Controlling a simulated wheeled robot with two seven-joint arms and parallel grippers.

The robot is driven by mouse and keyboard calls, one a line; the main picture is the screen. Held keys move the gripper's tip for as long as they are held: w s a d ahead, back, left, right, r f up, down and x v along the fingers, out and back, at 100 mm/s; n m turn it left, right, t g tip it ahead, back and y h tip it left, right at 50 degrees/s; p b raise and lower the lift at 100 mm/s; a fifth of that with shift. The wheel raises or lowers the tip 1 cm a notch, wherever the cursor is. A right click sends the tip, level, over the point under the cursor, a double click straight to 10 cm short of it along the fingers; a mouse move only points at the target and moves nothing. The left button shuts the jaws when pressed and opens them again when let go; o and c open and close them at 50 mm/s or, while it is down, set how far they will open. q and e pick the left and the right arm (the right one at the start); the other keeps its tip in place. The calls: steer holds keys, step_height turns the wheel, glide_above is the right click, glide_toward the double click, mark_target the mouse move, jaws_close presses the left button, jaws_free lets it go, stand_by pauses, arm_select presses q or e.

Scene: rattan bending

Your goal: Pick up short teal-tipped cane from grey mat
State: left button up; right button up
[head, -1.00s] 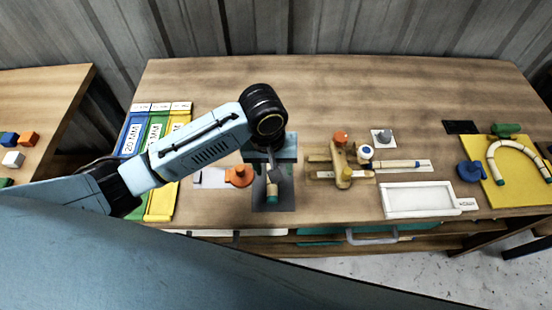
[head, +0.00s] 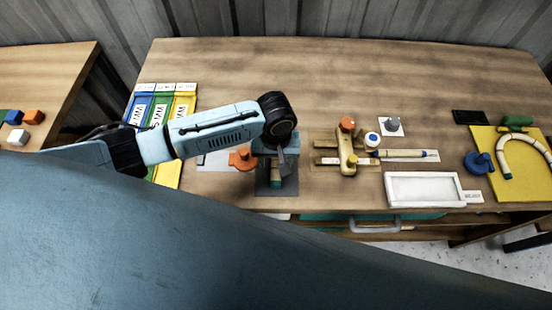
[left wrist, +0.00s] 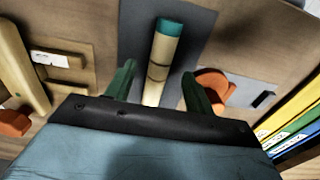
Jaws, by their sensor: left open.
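The short teal-tipped cane (left wrist: 160,62) lies on the grey mat (left wrist: 195,30) in the left wrist view, with its teal end pointing away from my gripper. My left gripper (head: 283,166) is above the mat. In the left wrist view its two green fingers (left wrist: 157,82) are open, one on each side of the cane, with a gap on both sides. My right gripper does not show.
An orange clamp (head: 242,158) stands close left of the mat. A wooden jig (head: 347,150) with an orange knob is to the right. A white tray (head: 425,203), a yellow board (head: 527,185) with a bent cane, and coloured bins (head: 166,172) lie further off. The back of the table is clear.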

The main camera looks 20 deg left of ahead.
arm_select(q)
steer(key=shift+f, duration=1.3)
steer(key=c, duration=1.1)
